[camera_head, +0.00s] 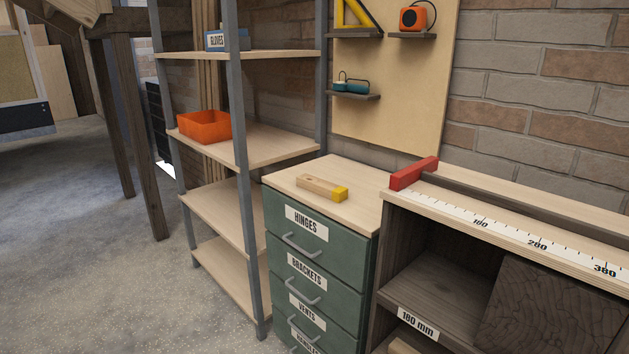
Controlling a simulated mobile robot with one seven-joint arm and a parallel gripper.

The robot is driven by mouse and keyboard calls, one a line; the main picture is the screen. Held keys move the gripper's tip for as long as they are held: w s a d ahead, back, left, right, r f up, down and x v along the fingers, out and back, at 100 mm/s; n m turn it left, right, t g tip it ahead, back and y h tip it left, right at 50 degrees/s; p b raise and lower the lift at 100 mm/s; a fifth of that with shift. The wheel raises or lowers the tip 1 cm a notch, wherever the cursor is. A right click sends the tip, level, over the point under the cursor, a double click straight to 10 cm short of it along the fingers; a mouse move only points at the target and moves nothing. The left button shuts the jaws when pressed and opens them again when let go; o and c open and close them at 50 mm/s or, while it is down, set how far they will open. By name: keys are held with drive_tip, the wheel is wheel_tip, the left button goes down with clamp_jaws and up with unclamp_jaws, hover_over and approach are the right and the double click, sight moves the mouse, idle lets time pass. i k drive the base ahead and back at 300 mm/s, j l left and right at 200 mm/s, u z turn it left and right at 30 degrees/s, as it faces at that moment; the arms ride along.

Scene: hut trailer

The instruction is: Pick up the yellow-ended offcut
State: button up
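The yellow-ended offcut (320,187) is a short pale wood block with one yellow end at its right. It lies flat on the light wood top (355,205) of a green drawer cabinet (317,265). Nothing touches or covers it. My gripper is not in view.
Left of the cabinet stands a grey-post shelf rack (243,150) with an orange bin (204,126) and a gloves box (228,39). On the right is a bench with a ruler (500,226) and a red block (413,173).

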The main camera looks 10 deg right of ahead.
sight(337, 194)
drive_tip(key=i+j+z, duration=0.15)
drive_tip(key=i, duration=0.35)
drive_tip(key=i+j+z, duration=0.1)
drive_tip(key=i+j, duration=0.25)
drive_tip(key=i, duration=0.2)
drive_tip(key=i+l, duration=0.25)
drive_tip(key=i+l+z, duration=0.1)
drive_tip(key=i, duration=0.3)
drive_tip(key=l, duration=0.1)
